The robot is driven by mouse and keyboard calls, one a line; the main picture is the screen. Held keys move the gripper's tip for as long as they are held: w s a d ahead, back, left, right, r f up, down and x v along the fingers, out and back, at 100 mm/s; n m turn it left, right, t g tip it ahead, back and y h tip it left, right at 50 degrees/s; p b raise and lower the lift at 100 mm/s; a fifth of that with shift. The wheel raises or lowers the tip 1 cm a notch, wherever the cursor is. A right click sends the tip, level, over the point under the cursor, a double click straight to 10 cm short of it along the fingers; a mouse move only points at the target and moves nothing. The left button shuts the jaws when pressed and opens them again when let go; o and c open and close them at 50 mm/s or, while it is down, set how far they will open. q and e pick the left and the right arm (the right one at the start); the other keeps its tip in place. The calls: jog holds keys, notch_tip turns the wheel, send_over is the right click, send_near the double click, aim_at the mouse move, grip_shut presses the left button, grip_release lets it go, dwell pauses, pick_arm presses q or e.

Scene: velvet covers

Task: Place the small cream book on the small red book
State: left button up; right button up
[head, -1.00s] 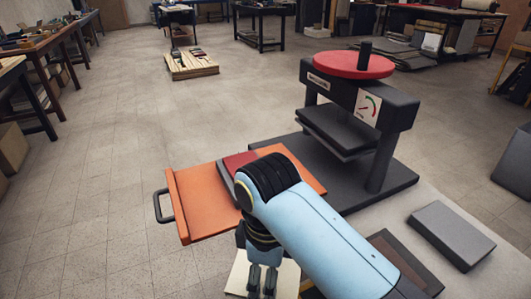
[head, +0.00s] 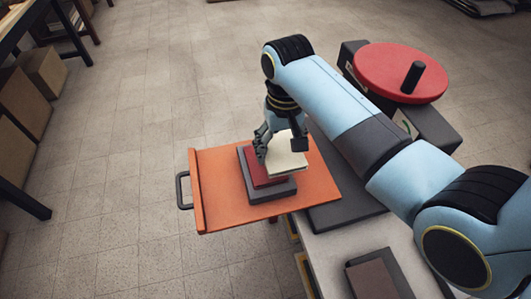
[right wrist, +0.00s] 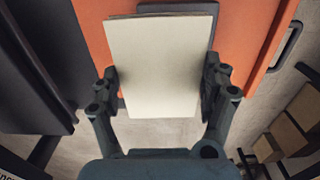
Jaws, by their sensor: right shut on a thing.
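The cream book (head: 287,160) is between the fingers of my right gripper (head: 279,146), which is shut on it. It also shows pale and flat between both fingers in the right wrist view (right wrist: 160,65). The small red book (head: 262,178) lies on a larger grey book (head: 272,192) on the orange board. The cream book is over the right part of the red book, whose left and front edges show. I cannot tell whether the two touch. In the wrist view the cream book hides the red one. My left gripper is not in view.
The orange board (head: 318,180) has a raised left edge and a dark handle (head: 183,190). The press with a red wheel (head: 400,72) stands at its right, partly behind my right arm. A brown book (head: 373,280) lies on the pale table in front. The board's left part is clear.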

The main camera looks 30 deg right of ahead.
jog(key=w, duration=0.1)
jog(key=w+a+f, duration=0.1)
jog(key=w+f, duration=0.1)
jog(key=shift+w+a+f, duration=0.2)
jog(key=shift+a, duration=0.2)
jog(key=shift+a+f, duration=0.1)
jog(key=shift+f, duration=0.15)
notch_tip(320, 180, down, 3)
jog(key=shift+r+b, duration=0.15)
jog(key=shift+b, duration=0.15)
jog(key=shift+f, duration=0.35)
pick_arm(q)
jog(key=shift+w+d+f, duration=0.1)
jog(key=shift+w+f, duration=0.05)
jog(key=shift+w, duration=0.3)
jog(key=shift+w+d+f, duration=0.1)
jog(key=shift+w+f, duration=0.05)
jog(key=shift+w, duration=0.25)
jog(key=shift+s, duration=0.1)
pick_arm(e)
jog(key=shift+f, duration=0.15)
jog(key=o, duration=1.2)
jog(key=shift+c, duration=0.2)
